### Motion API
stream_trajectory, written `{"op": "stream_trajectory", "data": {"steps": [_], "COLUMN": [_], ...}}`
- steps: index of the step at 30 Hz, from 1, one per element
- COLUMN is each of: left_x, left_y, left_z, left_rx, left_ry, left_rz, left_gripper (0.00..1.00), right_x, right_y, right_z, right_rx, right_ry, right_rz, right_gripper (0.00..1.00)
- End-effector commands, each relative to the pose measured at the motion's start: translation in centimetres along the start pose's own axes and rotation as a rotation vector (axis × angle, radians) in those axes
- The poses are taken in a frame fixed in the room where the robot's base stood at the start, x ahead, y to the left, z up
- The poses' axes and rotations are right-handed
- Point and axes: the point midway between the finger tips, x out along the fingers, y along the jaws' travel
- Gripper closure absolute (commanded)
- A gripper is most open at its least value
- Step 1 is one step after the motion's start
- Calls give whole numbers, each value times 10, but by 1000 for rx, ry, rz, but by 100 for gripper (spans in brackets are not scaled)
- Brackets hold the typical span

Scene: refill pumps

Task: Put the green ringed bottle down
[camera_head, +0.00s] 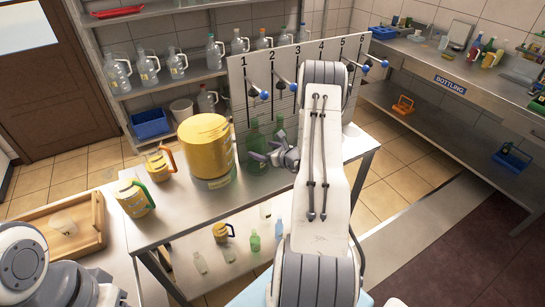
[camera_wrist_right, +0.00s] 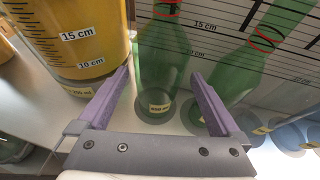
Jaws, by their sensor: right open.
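Two green bottles with red rings at their necks stand upright on the metal bench before the numbered panel. The nearer green ringed bottle (camera_head: 254,135) also shows in the right wrist view (camera_wrist_right: 163,55), between the spread purple fingers. The second green bottle (camera_head: 278,124) stands just right of it, leaning only by perspective in the right wrist view (camera_wrist_right: 236,72). My right gripper (camera_wrist_right: 160,76) is open around the lower part of the nearer bottle; I see no clear finger contact. It shows small in the head view (camera_head: 268,158). My left gripper is out of the picture.
A large yellow container (camera_head: 206,148) stands close left of the bottles. Two yellow jugs with handles, one green-handled (camera_head: 134,197) and one orange-handled (camera_head: 159,163), are farther left. The panel (camera_head: 240,75) with blue-knobbed pumps rises behind.

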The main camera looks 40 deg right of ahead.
Motion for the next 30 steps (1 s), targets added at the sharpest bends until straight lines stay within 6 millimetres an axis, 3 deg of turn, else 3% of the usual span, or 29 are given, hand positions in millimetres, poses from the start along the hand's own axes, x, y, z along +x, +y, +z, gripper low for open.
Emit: {"op": "stream_trajectory", "data": {"steps": [1,6,12,30], "left_x": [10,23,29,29], "left_y": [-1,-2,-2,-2], "left_z": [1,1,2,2], "left_rx": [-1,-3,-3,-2], "left_ry": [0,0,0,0], "left_rz": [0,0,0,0], "left_gripper": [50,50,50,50], "right_x": [-11,-45,-68,-73], "right_y": [-2,-1,0,0], "right_z": [-4,-3,-1,0], "right_rx": [1,0,-1,0], "right_ry": [0,-1,0,0], "right_rz": [-4,-3,-1,1], "right_gripper": [0,0,0,0]}}
